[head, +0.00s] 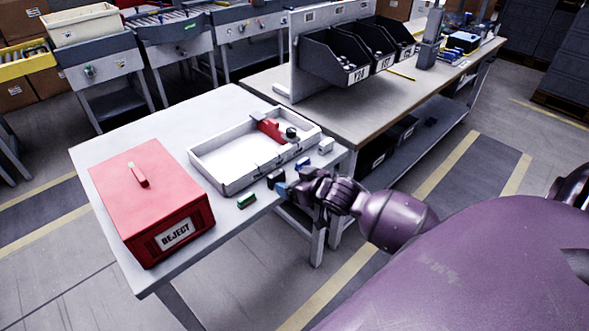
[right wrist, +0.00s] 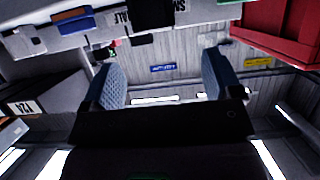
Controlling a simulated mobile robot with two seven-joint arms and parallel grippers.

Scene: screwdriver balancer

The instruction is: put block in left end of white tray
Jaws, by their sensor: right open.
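The white tray (head: 228,187) lies on the white table. A red tool-like piece (head: 268,128) and a dark round part (head: 291,132) lie towards its right end; its left end is empty. Several small blocks line the table's front edge: a green block (head: 247,201), a black block (head: 276,178), a blue block (head: 302,163) and a white block (head: 326,146). My right gripper (head: 284,189) is open at the table edge, close to the black block. In the right wrist view its fingers (right wrist: 164,72) are apart with nothing between them. My left gripper is not in view.
A red REJECT box (head: 150,195) stands left of the tray. A workbench (head: 400,85) with black bins (head: 333,57) stands behind to the right. The table surface (head: 215,115) behind the tray is clear.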

